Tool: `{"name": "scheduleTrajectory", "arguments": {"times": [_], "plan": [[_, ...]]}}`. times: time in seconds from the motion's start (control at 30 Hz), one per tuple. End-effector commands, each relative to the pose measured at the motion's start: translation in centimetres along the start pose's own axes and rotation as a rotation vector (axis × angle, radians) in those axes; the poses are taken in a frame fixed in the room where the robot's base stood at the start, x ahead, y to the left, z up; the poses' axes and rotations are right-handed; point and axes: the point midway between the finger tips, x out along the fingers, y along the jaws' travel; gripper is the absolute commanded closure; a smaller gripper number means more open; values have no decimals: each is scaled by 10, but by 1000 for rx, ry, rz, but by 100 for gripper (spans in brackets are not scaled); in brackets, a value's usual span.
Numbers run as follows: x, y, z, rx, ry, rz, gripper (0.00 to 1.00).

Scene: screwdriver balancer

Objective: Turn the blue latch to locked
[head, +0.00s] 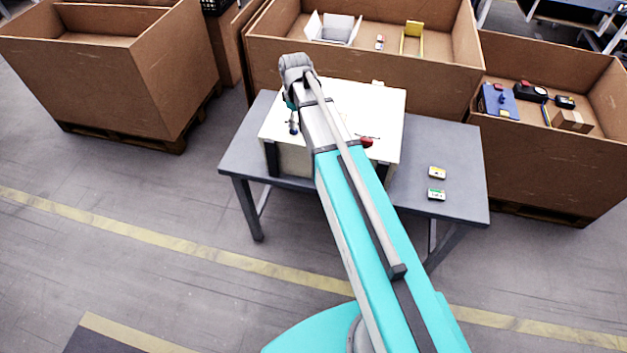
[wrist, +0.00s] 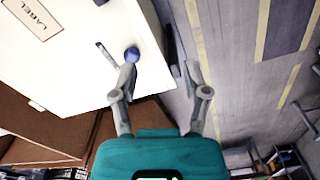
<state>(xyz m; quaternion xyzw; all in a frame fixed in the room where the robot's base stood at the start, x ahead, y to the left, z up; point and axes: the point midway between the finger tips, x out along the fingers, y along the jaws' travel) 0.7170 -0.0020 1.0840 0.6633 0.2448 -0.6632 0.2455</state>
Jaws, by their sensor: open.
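The blue latch shows in the wrist view as a round blue knob (wrist: 132,54) on the white face of a box (wrist: 85,80). A short grey bar (wrist: 105,52) lies on the face just left of the knob. My gripper (wrist: 160,68) is open, with its left finger over the box close to the blue knob and its right finger out beyond the box edge. I cannot tell whether the left fingertip touches the knob. In the head view my gripper (head: 293,126) is at the left part of the white box (head: 385,105), and the blue latch cannot be made out.
The box stands on a grey table (head: 450,150). A red knob (head: 367,142) sits at the box's right side. Two small labelled blocks (head: 437,173) (head: 436,195) lie on the table's right part. Large brown crates (head: 365,65) stand behind. A label (wrist: 32,18) is on the white face.

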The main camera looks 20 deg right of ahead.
Motion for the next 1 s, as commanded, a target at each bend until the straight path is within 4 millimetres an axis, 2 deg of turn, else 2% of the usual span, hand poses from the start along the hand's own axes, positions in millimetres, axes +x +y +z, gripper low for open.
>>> {"name": "scheduleTrajectory", "arguments": {"times": [0.1,1.0], "plan": [[9,-13,15,59,0,0,40],[55,-90,103,522,-1,0,40]]}}
